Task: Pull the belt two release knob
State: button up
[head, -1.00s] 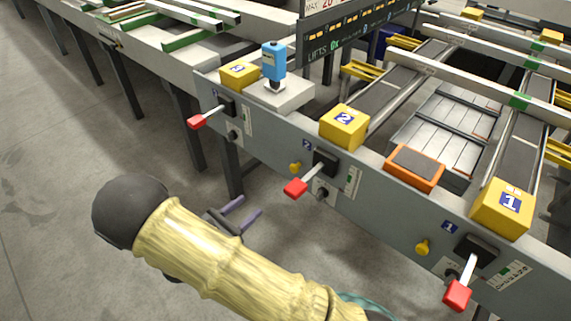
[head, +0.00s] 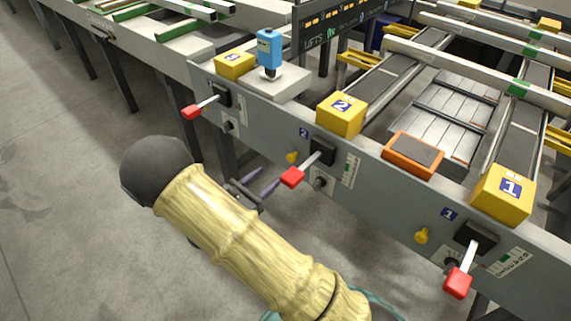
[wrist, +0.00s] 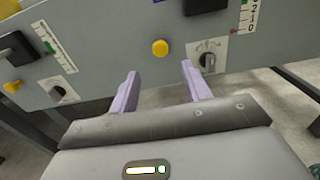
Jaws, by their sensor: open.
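The belt two release knob (head: 292,157) is a small yellow knob on the grey front panel, below the blue 2 label and left of the red-tipped lever. It also shows in the wrist view (wrist: 160,47), above and beyond the gap between my fingertips. My gripper (head: 266,181) is open, with two lilac fingers pointing at the panel. In the wrist view my gripper (wrist: 160,72) has nothing between its fingers. The fingertips look apart from the knob, a short way in front of it.
Belt two's red-tipped lever (head: 293,176) sticks out right of the knob, with a rotary switch (head: 320,184) below its black block. Another yellow knob (head: 422,235) and red lever (head: 458,282) are at belt one. A third red lever (head: 192,111) is at the left.

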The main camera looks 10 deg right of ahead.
aim_at(289, 159)
jog(key=b+x, duration=0.1)
jog(key=x, duration=0.8)
jog(key=shift+w+d+b, duration=0.1)
jog(key=shift+w+b, duration=0.05)
jog(key=shift+b, duration=0.25)
jog(key=shift+c, duration=0.5)
grip_shut()
